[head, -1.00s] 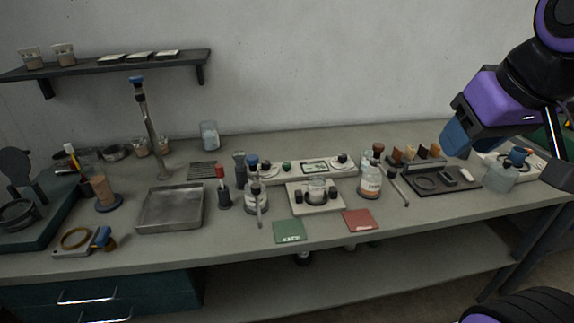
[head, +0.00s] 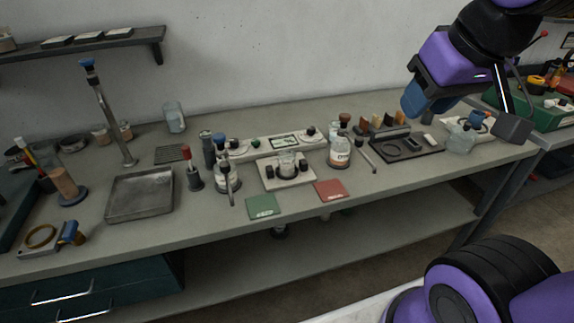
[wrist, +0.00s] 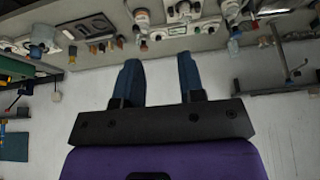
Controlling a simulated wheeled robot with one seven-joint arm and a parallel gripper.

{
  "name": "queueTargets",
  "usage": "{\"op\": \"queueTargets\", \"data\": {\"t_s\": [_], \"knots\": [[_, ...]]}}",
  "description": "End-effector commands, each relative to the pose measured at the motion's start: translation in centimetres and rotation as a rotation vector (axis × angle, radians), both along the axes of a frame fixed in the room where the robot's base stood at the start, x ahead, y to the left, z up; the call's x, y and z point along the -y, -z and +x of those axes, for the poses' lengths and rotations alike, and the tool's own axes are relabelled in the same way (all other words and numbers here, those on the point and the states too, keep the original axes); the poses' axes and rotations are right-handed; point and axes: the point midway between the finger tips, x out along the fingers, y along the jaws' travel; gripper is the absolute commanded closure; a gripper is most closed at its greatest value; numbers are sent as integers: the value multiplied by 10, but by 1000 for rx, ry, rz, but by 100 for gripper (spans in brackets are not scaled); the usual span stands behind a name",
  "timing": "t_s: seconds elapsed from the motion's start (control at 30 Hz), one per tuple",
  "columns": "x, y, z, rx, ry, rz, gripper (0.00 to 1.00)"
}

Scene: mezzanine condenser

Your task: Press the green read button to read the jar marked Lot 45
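A small green button (head: 255,142) sits on a long pale instrument with a display (head: 285,142) at the back of the bench. In front of it, a small glass jar (head: 287,163) stands on a pale block with dark knobs (head: 268,172). I cannot read a Lot 45 mark on any jar. A labelled bottle with a brown stopper (head: 340,150) stands to the right. My gripper (head: 411,108) is raised over the right part of the bench, well away from the button. In the wrist view its blue fingers (wrist: 159,70) are apart with nothing between them.
A green card (head: 263,206) and a red card (head: 331,190) lie near the front edge. A bottle with a dark stopper (head: 227,178) and a red-topped holder (head: 193,170) stand left of the block. A black tray (head: 405,147) lies to the right.

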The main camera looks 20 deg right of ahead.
Motion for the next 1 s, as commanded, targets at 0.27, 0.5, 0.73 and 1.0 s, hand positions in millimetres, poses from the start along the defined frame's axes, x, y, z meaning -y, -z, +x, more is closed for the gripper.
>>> {"op": "queueTargets", "data": {"t_s": [0.27, 0.5, 0.73, 1.0], "knots": [[0, 0, 0, 0, 0, 0, 100], [0, 0, 0, 0, 0, 0, 100], [0, 0, 0, 0, 0, 0, 100], [0, 0, 0, 0, 0, 0, 100]]}}
